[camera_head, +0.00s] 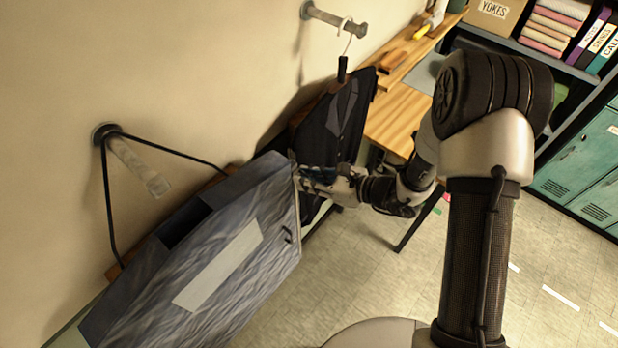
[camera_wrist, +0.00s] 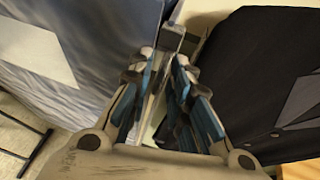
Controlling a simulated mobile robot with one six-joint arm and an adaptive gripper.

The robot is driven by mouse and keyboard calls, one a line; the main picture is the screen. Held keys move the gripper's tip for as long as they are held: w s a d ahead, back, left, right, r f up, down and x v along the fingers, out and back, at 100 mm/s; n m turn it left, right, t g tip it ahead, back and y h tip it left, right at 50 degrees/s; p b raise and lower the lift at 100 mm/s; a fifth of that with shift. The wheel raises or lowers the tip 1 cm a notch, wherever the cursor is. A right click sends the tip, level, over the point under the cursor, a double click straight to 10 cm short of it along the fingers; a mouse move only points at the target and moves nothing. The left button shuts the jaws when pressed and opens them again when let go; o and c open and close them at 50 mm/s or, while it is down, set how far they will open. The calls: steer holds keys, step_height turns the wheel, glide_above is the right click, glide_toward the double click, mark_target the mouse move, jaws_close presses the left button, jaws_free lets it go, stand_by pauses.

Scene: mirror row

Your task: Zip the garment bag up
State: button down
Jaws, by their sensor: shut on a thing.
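A grey-blue, box-shaped bag (camera_head: 225,250), apparently the garment bag, hangs tilted by a dark strap from a wall peg. It has a pale blank panel on its front and a dark gap near its top. A pale strip, apparently the zip line, runs down its right edge. My gripper (camera_head: 308,183) is at this edge, near the upper right corner. In the wrist view my gripper (camera_wrist: 163,95) is shut on a small grey piece (camera_wrist: 171,38), apparently the zip pull. The fingers hide most of it. The bag (camera_wrist: 95,45) fills the left of that view.
A dark garment (camera_head: 335,130) with grey angular panels hangs on a hanger close to the right of my gripper; it also fills the right of the wrist view (camera_wrist: 250,80). A wooden bench (camera_head: 398,112) stands behind. Shelves and teal lockers (camera_head: 585,160) are at right. Open floor lies front right.

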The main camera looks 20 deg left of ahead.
steer(key=shift+s+a+r, duration=0.1)
steer(key=shift+r, duration=0.1)
steer(key=c, duration=1.9)
jaws_free()
steer(key=shift+o, duration=0.7)
steer(key=shift+s, duration=0.15)
steer(key=v, duration=1.2)
